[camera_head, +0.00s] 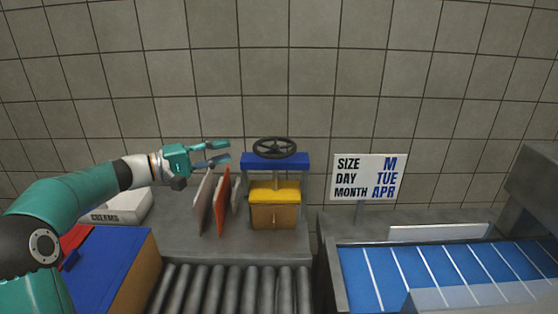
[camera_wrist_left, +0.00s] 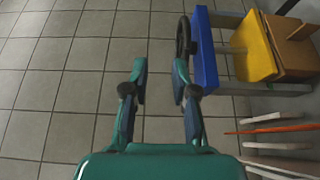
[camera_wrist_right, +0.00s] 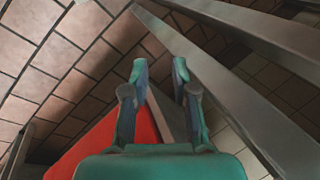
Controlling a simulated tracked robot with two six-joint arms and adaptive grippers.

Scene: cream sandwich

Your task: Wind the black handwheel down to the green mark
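The black handwheel (camera_head: 275,148) lies flat on top of a small press with a blue crossbar (camera_head: 292,161), a yellow plate (camera_head: 275,195) and a wooden block (camera_head: 274,216) below. In the left wrist view the handwheel (camera_wrist_left: 183,37) shows edge-on just beyond the right finger. My right gripper (camera_wrist_right: 159,75) is open and empty in its own wrist view and out of the head view.
Upright boards, one of them red (camera_head: 222,205), stand left of the press below my left gripper. A sign (camera_head: 369,177) stands to the right. A blue-topped box (camera_head: 108,263) is at left.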

